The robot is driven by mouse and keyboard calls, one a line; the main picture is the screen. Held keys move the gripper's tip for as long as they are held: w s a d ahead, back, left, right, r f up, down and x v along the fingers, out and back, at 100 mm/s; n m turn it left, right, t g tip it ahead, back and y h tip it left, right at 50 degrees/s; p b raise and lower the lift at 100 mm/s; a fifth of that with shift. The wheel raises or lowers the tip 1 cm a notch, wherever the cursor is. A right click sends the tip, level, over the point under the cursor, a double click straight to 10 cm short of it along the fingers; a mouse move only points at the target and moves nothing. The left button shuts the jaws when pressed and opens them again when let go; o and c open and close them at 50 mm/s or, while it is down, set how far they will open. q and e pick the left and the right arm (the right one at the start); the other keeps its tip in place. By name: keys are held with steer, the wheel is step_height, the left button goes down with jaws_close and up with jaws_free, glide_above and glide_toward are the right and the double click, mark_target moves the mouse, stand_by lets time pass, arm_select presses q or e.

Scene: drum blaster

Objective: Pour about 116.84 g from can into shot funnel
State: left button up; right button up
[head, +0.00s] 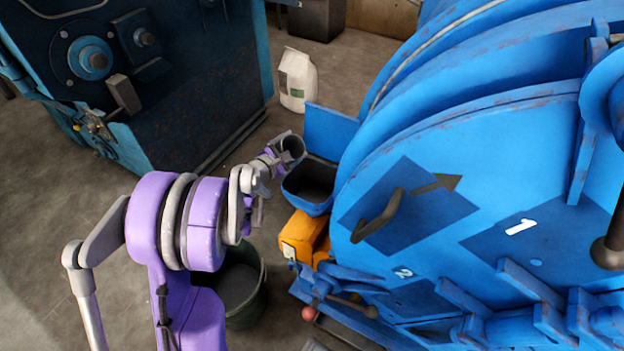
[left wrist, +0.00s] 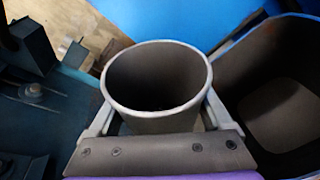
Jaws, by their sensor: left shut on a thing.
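My left gripper (head: 274,160) is shut on the can (head: 291,147), a grey open-topped cup. In the left wrist view the can (left wrist: 157,118) sits between the two fingers with its mouth toward the camera. Its inside looks grey-brown; I cannot tell how much shot is in it. The shot funnel (head: 309,207) is a blue hopper with a dark inside on the side of the blue machine. The can is beside the funnel, at its upper left in the head view. The funnel (left wrist: 285,100) also shows at the right of the left wrist view. My right gripper is not in view.
The large blue drum machine (head: 480,130) fills the right side. An orange box (head: 300,236) sits below the funnel. A dark bucket (head: 243,290) stands on the floor behind my left arm. A white bag (head: 297,80) and a dark teal machine (head: 170,90) stand farther back.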

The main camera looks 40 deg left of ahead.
mark_target(301, 149)
arm_select(q)
steer(key=shift+d+r+m+y+p, duration=0.15)
steer(key=shift+r+m+y+p, duration=0.15)
steer(key=shift+r+m, duration=0.2)
steer(key=shift+f, duration=0.2)
steer(key=shift+f+m+y, duration=0.2)
steer(key=shift+m+y, duration=0.1)
steer(key=shift+m, duration=0.3)
steer(key=shift+r+m+t+y+p, duration=0.3)
steer(key=shift+r+m+p, duration=0.25)
steer(key=shift+m, duration=0.15)
steer(key=shift+f, duration=0.2)
steer(key=shift+f+m, duration=0.15)
steer(key=shift+m, duration=0.45)
steer(key=shift+d+r+m+t+y+p, duration=0.15)
steer(key=shift+d+r+m+p, duration=0.2)
steer(key=shift+d+p, duration=0.2)
steer(key=shift+d+r+m+t+y+p, duration=0.2)
steer(key=shift+d+m+p, duration=0.25)
steer(key=shift+p, duration=0.2)
steer(key=shift+d+f+m+t+p, duration=0.15)
steer(key=shift+f+m+t+p, duration=0.1)
steer(key=shift+f+m+p, duration=0.45)
steer(key=shift+d+r+m+y, duration=0.15)
steer(key=shift+r+m+y, duration=0.15)
steer(key=shift+r+y, duration=0.1)
steer(key=shift+d+r+m+p, duration=0.1)
steer(key=shift+d+m+p, duration=0.05)
steer(key=shift+m+p, duration=0.3)
